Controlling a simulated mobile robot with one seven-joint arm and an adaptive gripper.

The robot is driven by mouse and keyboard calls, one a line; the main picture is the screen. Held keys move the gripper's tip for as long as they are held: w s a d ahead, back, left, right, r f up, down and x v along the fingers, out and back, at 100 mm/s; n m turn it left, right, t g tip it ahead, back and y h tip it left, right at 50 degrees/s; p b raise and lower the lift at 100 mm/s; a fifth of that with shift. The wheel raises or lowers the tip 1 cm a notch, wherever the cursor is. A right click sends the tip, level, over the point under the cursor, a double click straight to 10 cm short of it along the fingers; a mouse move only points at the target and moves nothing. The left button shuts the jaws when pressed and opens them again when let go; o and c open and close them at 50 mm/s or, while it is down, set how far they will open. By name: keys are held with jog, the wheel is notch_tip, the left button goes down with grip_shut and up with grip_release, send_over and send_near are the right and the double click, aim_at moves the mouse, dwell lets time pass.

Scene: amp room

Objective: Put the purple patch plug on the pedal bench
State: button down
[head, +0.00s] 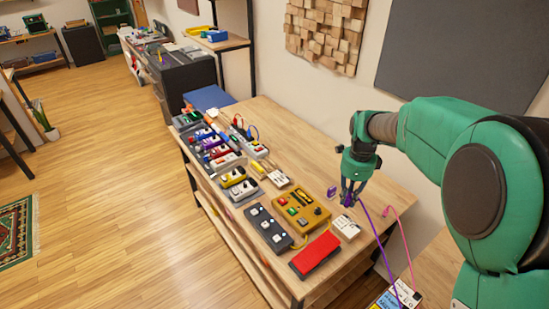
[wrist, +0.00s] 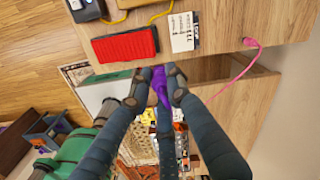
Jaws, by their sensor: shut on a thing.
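My gripper (head: 349,194) is shut on the purple patch plug (head: 348,201), in front of the pedal bench (head: 300,150) top in the head view. In the wrist view, my gripper (wrist: 157,74) has the plug (wrist: 160,86) between its fingers, partly hidden by them. There the fingertips show just outside the bench (wrist: 215,20) edge; the exact height above the top is unclear. A purple cable (head: 383,250) hangs from the plug toward a labelled box (head: 409,294) at the bottom.
A pink plug (head: 386,212) with its cable lies at the bench's right edge; it also shows in the wrist view (wrist: 250,42). A red pedal (head: 316,254), a white card (head: 346,226) and a yellow pedal (head: 300,208) stand nearby. Bare wood shows behind the pedals.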

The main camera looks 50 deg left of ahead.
jog(key=s+a+f, duration=0.2)
jog(key=a, duration=0.8)
jog(key=s+a+f, duration=0.1)
jog(key=a, duration=0.9)
jog(key=s+a+f+m+p, duration=0.1)
jog(key=s+a+f, duration=0.1)
jog(key=s+a, duration=0.35)
jog(key=s+a+f+m+p, duration=0.1)
jog(key=s+a+f, duration=0.15)
jog(key=a, duration=0.55)
jog(key=shift+s+a+f, duration=0.1)
jog(key=shift+f, duration=1.15)
jog(key=shift+s+a+f, duration=0.1)
jog(key=shift+f, duration=1.1)
jog(key=shift+f+b, duration=0.55)
jog(key=shift+f, duration=2.55)
jog(key=shift+f, duration=1.9)
jog(key=shift+d+f, duration=0.1)
